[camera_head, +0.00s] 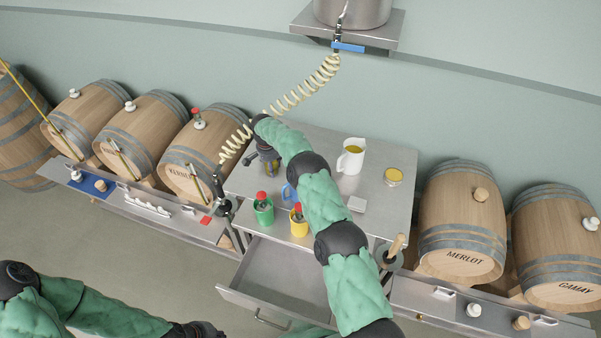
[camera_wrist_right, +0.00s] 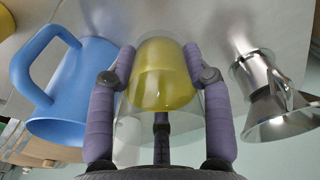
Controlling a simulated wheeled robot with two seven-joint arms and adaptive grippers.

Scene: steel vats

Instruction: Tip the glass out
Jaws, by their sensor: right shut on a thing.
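In the wrist view my right gripper (camera_wrist_right: 165,85) is shut around a clear glass (camera_wrist_right: 190,125). Yellow liquid (camera_wrist_right: 165,85) fills its far end, and the near part of the glass looks clear. In the head view my right arm reaches across the steel table, and its gripper (camera_head: 268,163) is at the table's left back part. The glass is small and partly covered there by the gripper, so its exact tilt is hard to tell. My left gripper (camera_head: 196,331) is at the bottom edge, mostly cut off.
A blue mug (camera_wrist_right: 75,95) and a shiny steel vessel (camera_wrist_right: 265,90) flank the glass. An open drawer (camera_head: 278,275) juts out. A coiled hose (camera_head: 290,100) hangs near my right gripper.

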